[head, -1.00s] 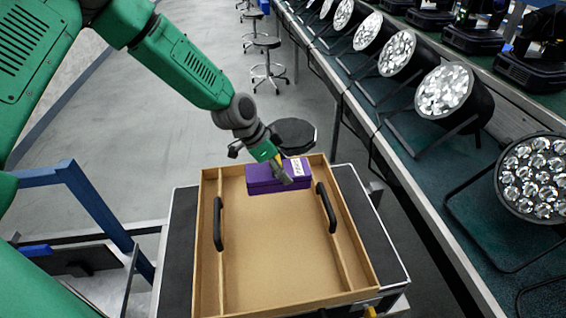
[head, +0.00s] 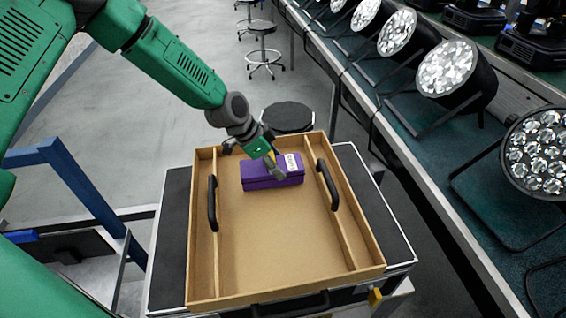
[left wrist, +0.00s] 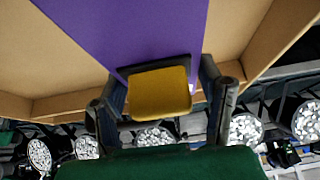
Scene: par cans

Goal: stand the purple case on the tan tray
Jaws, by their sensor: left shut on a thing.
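The purple case (head: 258,178) is a long box with a white label at its right end. It lies with its long side across the tan tray (head: 290,240), inside the back part. I cannot tell whether its underside touches the tray floor. My left gripper (head: 275,168) comes over the back left of the case and is shut on it. In the left wrist view the case (left wrist: 125,30) fills the top middle, between the fingers of the left gripper (left wrist: 165,88). The tray wall (left wrist: 60,103) shows beyond it. My right gripper is not in view.
The tray has black handles (head: 212,203) on its inner dividers and sits on a dark case top (head: 172,245). A round black stool (head: 287,115) stands behind it. Par cans (head: 448,70) line the bench at right. The tray's front middle is clear.

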